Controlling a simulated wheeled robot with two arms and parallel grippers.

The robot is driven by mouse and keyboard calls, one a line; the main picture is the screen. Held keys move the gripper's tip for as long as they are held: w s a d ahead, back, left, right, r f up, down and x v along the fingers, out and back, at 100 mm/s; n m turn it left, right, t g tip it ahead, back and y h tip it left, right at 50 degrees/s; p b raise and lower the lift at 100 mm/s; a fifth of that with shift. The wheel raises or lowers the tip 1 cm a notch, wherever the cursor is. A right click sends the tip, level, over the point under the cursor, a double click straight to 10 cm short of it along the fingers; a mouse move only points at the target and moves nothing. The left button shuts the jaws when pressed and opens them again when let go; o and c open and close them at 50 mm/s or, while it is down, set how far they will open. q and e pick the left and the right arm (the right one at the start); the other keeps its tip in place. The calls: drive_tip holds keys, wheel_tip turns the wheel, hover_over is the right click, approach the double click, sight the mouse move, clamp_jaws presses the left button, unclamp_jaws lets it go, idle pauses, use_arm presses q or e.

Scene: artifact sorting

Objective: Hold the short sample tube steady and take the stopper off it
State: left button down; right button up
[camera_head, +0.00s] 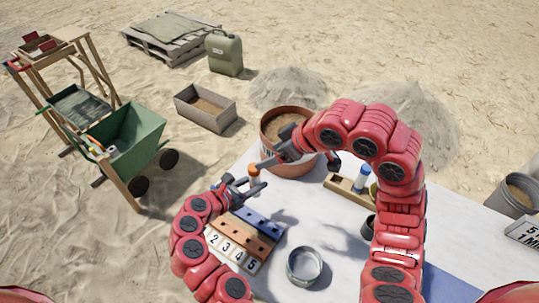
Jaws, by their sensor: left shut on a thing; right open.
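The short sample tube (253,182) stands roughly upright above the table near its far left edge. Its orange stopper (254,170) is on its top end. My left gripper (251,190) is shut on the tube, low on its body, and partly hides it. My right gripper (262,164) is open and reaches in from the right at the stopper's height. Its fingertips are beside or around the stopper; I cannot tell whether they touch it.
A numbered rack (232,248) and a blue strip (259,222) lie below my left gripper. A round metal dish (304,266) stands nearby. A terracotta pot (271,125) is behind my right gripper. A wooden holder (341,186) with a blue-topped tube (362,176) is to the right.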

sight(250, 166)
drive_tip(key=x, duration=1.2)
drive_tip(key=shift+s+d+f, duration=0.1)
drive_tip(key=shift+s, duration=0.05)
clamp_jaws()
drive_tip(key=shift+r, duration=0.3)
drive_tip(key=shift+r, duration=0.9)
